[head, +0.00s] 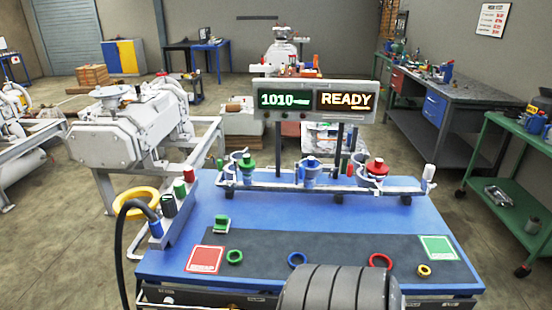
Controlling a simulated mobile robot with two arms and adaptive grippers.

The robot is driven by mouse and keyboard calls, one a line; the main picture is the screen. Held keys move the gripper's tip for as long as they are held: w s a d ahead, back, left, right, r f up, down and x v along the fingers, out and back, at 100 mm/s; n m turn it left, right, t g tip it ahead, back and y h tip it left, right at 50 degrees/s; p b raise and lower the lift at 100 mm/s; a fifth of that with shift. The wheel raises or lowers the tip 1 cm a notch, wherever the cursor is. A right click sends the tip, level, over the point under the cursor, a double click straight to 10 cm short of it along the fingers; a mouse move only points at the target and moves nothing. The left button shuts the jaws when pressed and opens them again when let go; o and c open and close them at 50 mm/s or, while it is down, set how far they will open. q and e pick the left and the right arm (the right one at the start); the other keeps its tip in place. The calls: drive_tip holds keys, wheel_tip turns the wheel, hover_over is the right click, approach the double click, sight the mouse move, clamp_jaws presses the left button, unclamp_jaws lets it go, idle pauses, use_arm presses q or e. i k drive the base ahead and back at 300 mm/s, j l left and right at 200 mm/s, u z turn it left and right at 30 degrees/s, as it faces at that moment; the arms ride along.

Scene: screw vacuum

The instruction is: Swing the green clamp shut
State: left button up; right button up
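The green clamp (247,163) is at the left station of the rail on the blue workbench. It shows a green part beside a metal port, with curved metal jaws around it that look swung open, though they are small. A blue-marked station (311,163) is in the middle of the rail and a red-marked station (376,167) is at the right, also with curved metal jaws. Neither of my grippers is in view. A dark grey rounded part, likely mine, shows at the bottom centre.
Green (235,257), blue (297,260), red (380,261) and yellow (424,271) rings lie on the dark mat (335,242). The display (315,100) reads 1010 and READY. The mat's middle is clear.

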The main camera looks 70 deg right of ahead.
sight(229, 170)
drive_tip(key=z, duration=1.9)
drive_tip(key=j+z, duration=0.3)
drive_tip(key=j, duration=0.35)
drive_tip(key=j+z, duration=0.25)
drive_tip(key=j, duration=0.4)
drive_tip(key=i, duration=0.05)
